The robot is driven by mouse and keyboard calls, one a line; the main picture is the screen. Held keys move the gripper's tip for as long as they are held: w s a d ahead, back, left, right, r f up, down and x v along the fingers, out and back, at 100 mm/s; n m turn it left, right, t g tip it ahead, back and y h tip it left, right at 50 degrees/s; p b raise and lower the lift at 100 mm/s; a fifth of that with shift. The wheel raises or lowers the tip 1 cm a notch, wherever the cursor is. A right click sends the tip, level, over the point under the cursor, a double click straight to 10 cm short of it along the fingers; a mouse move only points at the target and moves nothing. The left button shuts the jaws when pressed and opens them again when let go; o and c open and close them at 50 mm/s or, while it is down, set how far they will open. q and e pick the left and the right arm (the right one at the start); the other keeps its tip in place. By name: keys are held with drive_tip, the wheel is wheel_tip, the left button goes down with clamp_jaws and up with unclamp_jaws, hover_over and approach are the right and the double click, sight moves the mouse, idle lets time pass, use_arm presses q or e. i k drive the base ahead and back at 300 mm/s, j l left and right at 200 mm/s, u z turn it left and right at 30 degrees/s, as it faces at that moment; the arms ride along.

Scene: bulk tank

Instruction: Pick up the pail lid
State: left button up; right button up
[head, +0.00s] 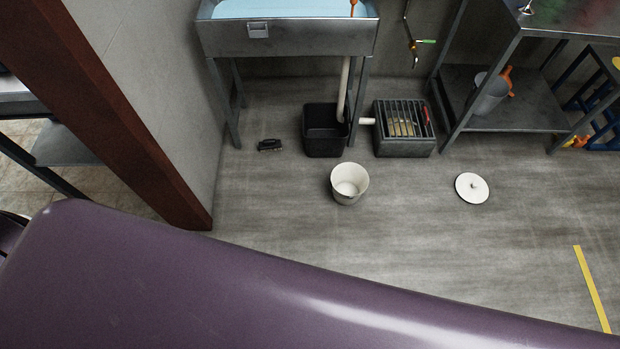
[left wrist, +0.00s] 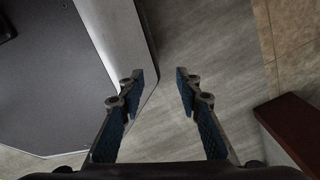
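The pail lid (head: 472,188), a round white disc with a small knob, lies flat on the grey floor right of centre in the head view. The white pail (head: 349,184) stands open on the floor to its left, apart from it. In the left wrist view my left gripper (left wrist: 158,84) is open and empty, its blue-padded fingers apart above bare floor. Neither the lid nor the pail shows in that view. My left gripper and my right gripper are both out of the head view.
A metal sink (head: 290,37) stands at the back, with a black bin (head: 322,140) below it. A grated drain box (head: 404,135) and a steel shelf table (head: 515,110) stand to the right. A brown-edged wall (head: 125,120) rises at left. Floor around the lid is clear.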

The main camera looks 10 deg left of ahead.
sight(471, 188)
drive_tip(key=z, duration=1.05)
